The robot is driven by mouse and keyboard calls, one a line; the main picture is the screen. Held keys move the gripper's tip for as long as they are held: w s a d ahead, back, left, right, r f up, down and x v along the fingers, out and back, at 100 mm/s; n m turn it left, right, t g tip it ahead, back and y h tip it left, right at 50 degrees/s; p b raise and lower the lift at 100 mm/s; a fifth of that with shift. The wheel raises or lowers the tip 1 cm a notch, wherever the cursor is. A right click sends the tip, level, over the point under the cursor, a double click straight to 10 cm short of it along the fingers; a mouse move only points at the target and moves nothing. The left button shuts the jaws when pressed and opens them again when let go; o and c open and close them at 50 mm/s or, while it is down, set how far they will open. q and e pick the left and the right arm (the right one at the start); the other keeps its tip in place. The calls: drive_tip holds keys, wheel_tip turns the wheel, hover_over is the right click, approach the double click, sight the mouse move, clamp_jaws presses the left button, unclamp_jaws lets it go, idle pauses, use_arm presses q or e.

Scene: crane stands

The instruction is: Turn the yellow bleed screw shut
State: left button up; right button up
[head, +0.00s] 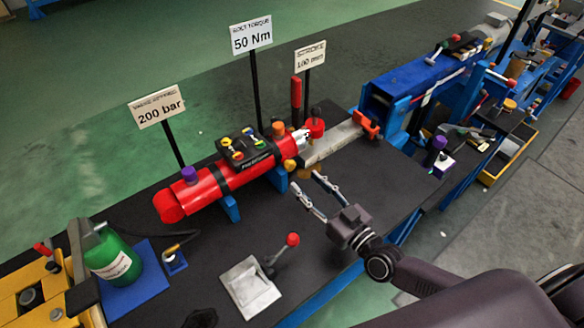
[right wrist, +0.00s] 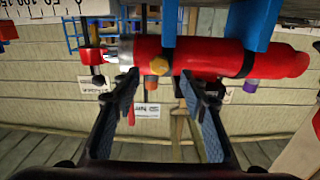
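The yellow bleed screw (head: 290,164) sits on the near side of the red cylinder (head: 209,188), close to its rod end. In the right wrist view the screw (right wrist: 160,66) is a yellow hex head standing on the red cylinder (right wrist: 213,57). My right gripper (head: 306,183) is open and empty, with its fingers pointing at the screw. In the right wrist view the right gripper (right wrist: 160,80) has its fingertips on either side of the screw, with gaps; contact does not show. My left gripper does not show.
Blue supports (head: 230,208) hold the cylinder above the dark bench. A black valve block (head: 247,150) with coloured knobs is on top. A lever with a red knob (head: 292,239) stands on a grey plate (head: 248,286) in front. A green bottle (head: 113,260) stands left.

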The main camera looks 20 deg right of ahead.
sight(292, 168)
drive_tip(key=x, duration=0.5)
drive_tip(key=shift+w+a, duration=0.1)
drive_tip(key=shift+w, duration=0.2)
clamp_jaws()
